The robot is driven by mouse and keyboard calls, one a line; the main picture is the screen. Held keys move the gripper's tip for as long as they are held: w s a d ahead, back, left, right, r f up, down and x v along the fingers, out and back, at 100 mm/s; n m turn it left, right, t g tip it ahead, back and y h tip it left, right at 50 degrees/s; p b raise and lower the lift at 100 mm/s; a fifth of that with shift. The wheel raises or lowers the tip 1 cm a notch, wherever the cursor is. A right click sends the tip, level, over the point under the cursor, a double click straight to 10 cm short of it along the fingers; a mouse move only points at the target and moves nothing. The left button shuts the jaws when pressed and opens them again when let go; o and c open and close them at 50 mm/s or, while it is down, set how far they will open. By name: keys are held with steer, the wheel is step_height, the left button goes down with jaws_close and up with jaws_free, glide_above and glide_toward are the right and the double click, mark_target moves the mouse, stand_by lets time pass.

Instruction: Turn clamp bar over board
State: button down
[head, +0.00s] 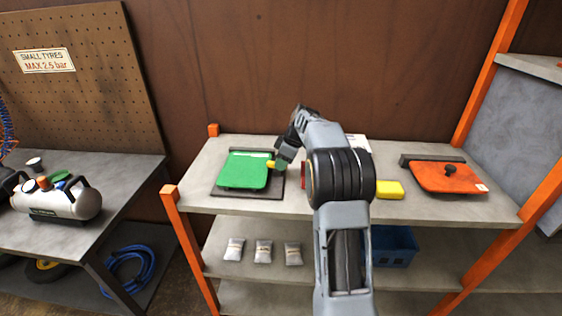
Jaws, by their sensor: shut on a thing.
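A flat green board (243,172) lies on a dark base plate (262,193) at the left of the grey bench top. A pale strip shows along the board's far edge. My gripper (276,164) is at the board's right edge, low over the plate. It is shut on a small yellow piece (270,164), which looks like the end of the clamp bar. The rest of the bar is too small or hidden to make out, so I cannot tell how far it lies over the board. My arm hides the middle of the bench.
An orange board with a black knob (450,170) lies on the bench at right. A yellow block (389,190) sits right of my arm. Several grey packets (264,251) and a blue crate (400,247) are on the shelf below. Orange posts (189,250) frame the bench.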

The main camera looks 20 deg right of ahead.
steer(key=shift+w+n, duration=0.15)
steer(key=shift+n, duration=0.55)
steer(key=shift+d+n+g, duration=0.1)
steer(key=shift+n+g, duration=0.2)
steer(key=c, duration=1)
jaws_free()
steer(key=shift+o, duration=0.2)
steer(key=p+v, duration=0.1)
steer(key=v, duration=1.2)
steer(key=shift+d+r+p, duration=0.3)
steer(key=shift+r+p, duration=0.05)
